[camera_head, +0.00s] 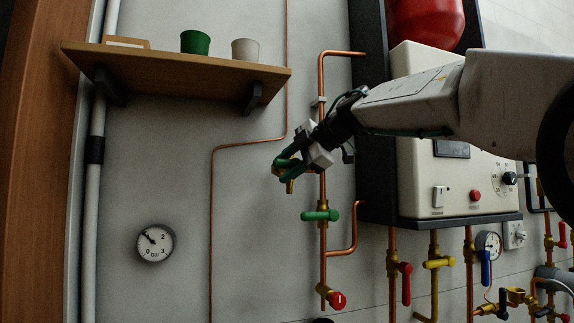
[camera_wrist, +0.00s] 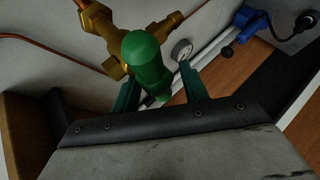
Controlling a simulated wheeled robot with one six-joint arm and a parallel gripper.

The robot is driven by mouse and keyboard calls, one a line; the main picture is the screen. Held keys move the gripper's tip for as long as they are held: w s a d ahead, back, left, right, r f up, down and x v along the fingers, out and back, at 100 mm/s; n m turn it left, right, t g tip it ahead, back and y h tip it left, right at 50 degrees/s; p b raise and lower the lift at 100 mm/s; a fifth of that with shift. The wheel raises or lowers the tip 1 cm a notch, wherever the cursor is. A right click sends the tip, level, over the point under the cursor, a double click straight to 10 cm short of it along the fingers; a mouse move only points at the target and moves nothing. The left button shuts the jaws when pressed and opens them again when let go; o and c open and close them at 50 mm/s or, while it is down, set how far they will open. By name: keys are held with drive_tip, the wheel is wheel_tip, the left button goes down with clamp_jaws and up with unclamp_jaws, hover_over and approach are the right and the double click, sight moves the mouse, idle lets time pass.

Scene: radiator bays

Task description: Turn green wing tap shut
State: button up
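The green wing tap (camera_wrist: 147,60) has a rounded green handle on a brass body, in the upper middle of the wrist view. In the head view its brass spout (camera_head: 290,187) shows just below my gripper (camera_head: 281,164); my green fingers and the handle are hard to tell apart there. In the wrist view my gripper (camera_wrist: 160,80) is open, with the handle between its two dark green fingers. The handle lies near the left finger, and a gap shows before the right finger. I cannot tell whether the left finger touches it.
Another green-handled valve (camera_head: 320,215) sits lower on the copper pipe (camera_head: 323,245), above a red knob (camera_head: 336,299). A boiler (camera_head: 450,190) stands right of the pipe. A shelf (camera_head: 180,66) with a green cup and a white cup is upper left. A gauge (camera_head: 155,243) hangs lower left.

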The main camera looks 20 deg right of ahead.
sight(294, 160)
drive_tip(key=shift+r, duration=0.1)
drive_tip(key=v, duration=0.7)
drive_tip(key=shift+s+d+r, duration=0.1)
drive_tip(key=shift+s+d, duration=0.15)
drive_tip(key=shift+w, duration=0.1)
